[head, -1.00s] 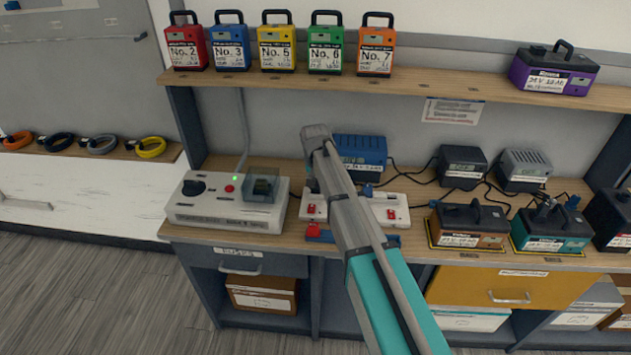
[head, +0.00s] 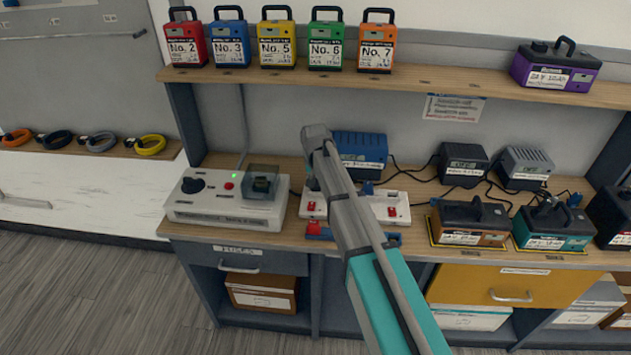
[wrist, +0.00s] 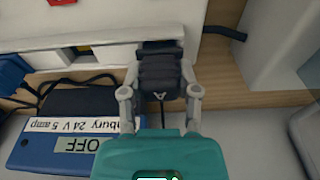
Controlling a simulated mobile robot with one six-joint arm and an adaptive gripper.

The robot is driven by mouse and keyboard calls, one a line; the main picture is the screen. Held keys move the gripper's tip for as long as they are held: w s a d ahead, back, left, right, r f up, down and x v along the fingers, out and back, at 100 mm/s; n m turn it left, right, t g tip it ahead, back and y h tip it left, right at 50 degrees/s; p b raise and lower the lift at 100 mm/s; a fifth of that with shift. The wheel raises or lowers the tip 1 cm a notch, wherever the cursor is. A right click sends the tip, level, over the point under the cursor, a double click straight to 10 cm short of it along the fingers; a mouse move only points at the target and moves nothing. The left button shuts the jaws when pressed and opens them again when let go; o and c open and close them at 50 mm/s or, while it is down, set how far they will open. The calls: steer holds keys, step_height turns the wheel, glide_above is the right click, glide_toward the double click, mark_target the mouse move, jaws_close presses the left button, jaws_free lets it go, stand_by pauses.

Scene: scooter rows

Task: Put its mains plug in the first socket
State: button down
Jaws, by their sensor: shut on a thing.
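My gripper (wrist: 160,82) is shut on a black mains plug (wrist: 160,70), with a finger on each side of it. The plug is at one end of the white socket strip (wrist: 98,55) in the wrist view; I cannot tell whether it is seated in a socket. A cord runs from the plug back under my gripper. The blue charger (wrist: 62,150), its display reading OFF, lies beside it; it also shows in the head view (head: 362,150). In the head view the strip (head: 380,200) is partly behind my arm, which hides the plug and fingertips.
A grey tester (head: 225,213) with a clear cover stands left of the strip. A blue bar with a red block (head: 318,232) lies at the front edge. Numbered packs (head: 278,45) line the shelf above.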

steer(key=shift+f+b, duration=0.4)
steer(key=shift+f, duration=0.05)
steer(key=shift+c, duration=1.3)
jaws_free()
steer(key=shift+r, duration=0.2)
